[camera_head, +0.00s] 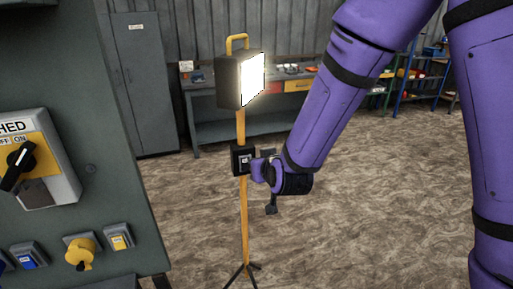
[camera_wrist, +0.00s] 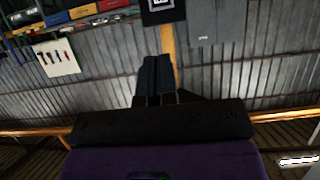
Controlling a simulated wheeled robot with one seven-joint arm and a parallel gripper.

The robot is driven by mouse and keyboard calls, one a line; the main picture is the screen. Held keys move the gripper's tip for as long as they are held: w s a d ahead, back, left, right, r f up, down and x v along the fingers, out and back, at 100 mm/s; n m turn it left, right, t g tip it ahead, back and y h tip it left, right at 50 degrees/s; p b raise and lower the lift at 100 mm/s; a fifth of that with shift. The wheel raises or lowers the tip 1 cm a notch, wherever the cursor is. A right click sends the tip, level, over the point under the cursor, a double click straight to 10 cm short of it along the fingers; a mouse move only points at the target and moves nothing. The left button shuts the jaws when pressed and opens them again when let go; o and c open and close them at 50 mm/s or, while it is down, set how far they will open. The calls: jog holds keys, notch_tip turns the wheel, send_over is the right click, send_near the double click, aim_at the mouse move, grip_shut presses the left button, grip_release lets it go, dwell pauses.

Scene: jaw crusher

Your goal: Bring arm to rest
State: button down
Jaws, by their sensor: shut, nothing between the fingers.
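My arm reaches down from the upper right in the head view, purple with black bands. Its end is beside the yellow pole of a work lamp. In the wrist view my gripper (camera_wrist: 157,64) has its two dark fingers together with nothing between them. The fingers point toward the pole and the black box on it, which shows at the top edge. In the head view the fingers are too small and dark to make out clearly. I cannot tell whether they touch the box.
The lit work lamp (camera_head: 239,80) stands on a tripod, with the black box (camera_head: 243,160) on its pole. A control panel (camera_head: 88,130) with a rotary switch (camera_head: 19,165) is close at left. A bench (camera_head: 215,133), a locker (camera_head: 142,85) and shelves stand behind. Open floor lies around the tripod.

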jog(key=s+d+r+m+g+h, duration=0.1)
jog(key=s+d+r+g, duration=0.1)
jog(key=s+d+r, duration=0.35)
jog(key=s+d+r+g, duration=0.1)
jog(key=s+d+r, duration=0.2)
jog(key=d+r, duration=0.55)
jog(key=s+d+r+m+g+h, duration=0.1)
jog(key=s+d+r+g, duration=0.1)
jog(key=s+d, duration=0.4)
jog(key=s+d+r+m+g+h, duration=0.1)
jog(key=s+d+r, duration=0.3)
jog(key=s, duration=0.9)
jog(key=shift+s+d+r+g+h, duration=0.25)
jog(key=shift+d+g, duration=0.25)
jog(key=shift+d, duration=0.4)
